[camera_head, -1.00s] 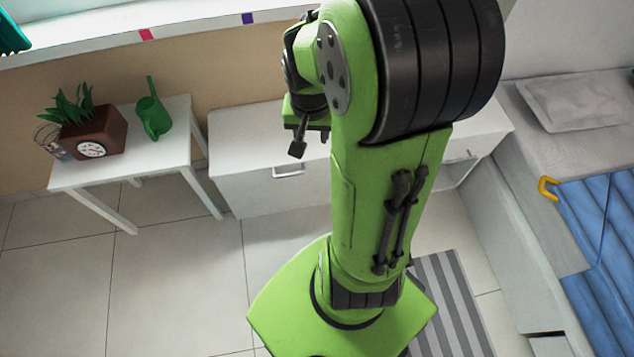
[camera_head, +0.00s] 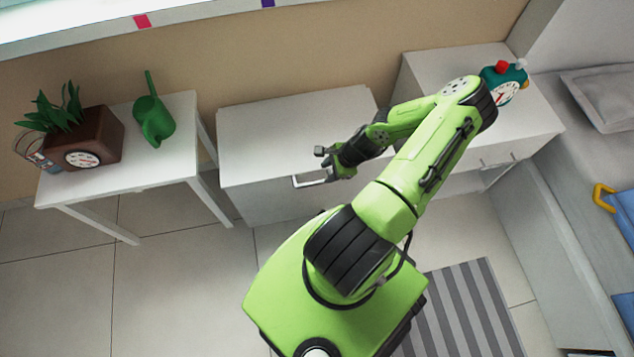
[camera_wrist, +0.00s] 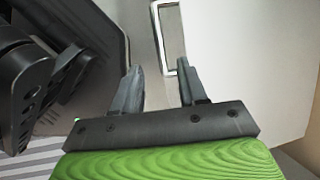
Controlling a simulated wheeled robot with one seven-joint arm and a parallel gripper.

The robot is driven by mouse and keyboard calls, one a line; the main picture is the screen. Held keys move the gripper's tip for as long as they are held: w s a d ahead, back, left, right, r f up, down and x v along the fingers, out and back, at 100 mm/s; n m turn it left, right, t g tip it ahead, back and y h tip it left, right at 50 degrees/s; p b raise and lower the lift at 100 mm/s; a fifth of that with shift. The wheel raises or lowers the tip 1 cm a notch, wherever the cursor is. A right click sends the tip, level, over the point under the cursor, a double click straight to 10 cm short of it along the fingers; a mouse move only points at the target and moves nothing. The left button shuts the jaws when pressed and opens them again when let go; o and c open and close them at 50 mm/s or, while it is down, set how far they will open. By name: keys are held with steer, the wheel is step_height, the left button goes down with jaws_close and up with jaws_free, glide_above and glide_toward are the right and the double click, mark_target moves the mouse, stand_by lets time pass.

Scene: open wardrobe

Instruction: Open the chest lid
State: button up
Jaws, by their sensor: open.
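The chest (camera_head: 255,190) is a low white box against the wall, between the side table and a white cabinet. Its lid (camera_head: 290,120) lies flat and closed on top. A pale handle (camera_head: 312,181) is on its front face, near the top edge. My gripper (camera_head: 325,164) is beside the handle, at the chest's front. In the wrist view my gripper (camera_wrist: 160,82) is open, with two dark fingers apart and nothing between them. The handle (camera_wrist: 170,38) lies just beyond the fingertips there. I cannot tell whether a finger touches it.
A white side table (camera_head: 165,178) at left holds a brown planter with a clock (camera_head: 95,140) and a green watering can (camera_head: 153,118). A white cabinet (camera_head: 535,115) at right holds a teal clock (camera_head: 502,84).

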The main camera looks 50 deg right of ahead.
mark_target(315, 183)
steer(key=b+x, duration=0.3)
steer(key=x, duration=0.6)
steer(key=shift+a+f, duration=0.1)
steer(key=shift+c, duration=0.3)
jaws_close()
